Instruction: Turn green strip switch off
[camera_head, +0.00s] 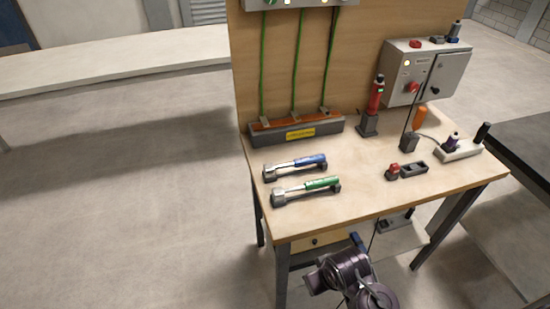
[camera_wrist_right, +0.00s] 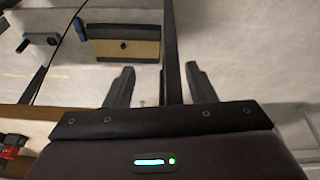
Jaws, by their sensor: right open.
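A grey panel (camera_head: 300,3) is cut off by the top edge of the head view. It has a small green part (camera_head: 271,2) and a lit white spot, and green cables (camera_head: 296,65) run down from it. I cannot tell whether the green part is the strip switch. A white strip (camera_head: 462,152) with a plug and a black upright part lies at the table's right edge. My right gripper (camera_wrist_right: 158,80) is open and empty in the right wrist view, in front of the table's underside. My right arm shows at the bottom of the head view. My left gripper is not seen.
The wooden table (camera_head: 375,208) holds a blue-handled tool (camera_head: 308,162), a green-handled tool (camera_head: 320,184) and a red tool (camera_head: 375,95). A grey control box (camera_head: 425,70) stands at the back right. A drawer (camera_wrist_right: 123,47) with a black knob hangs under the table.

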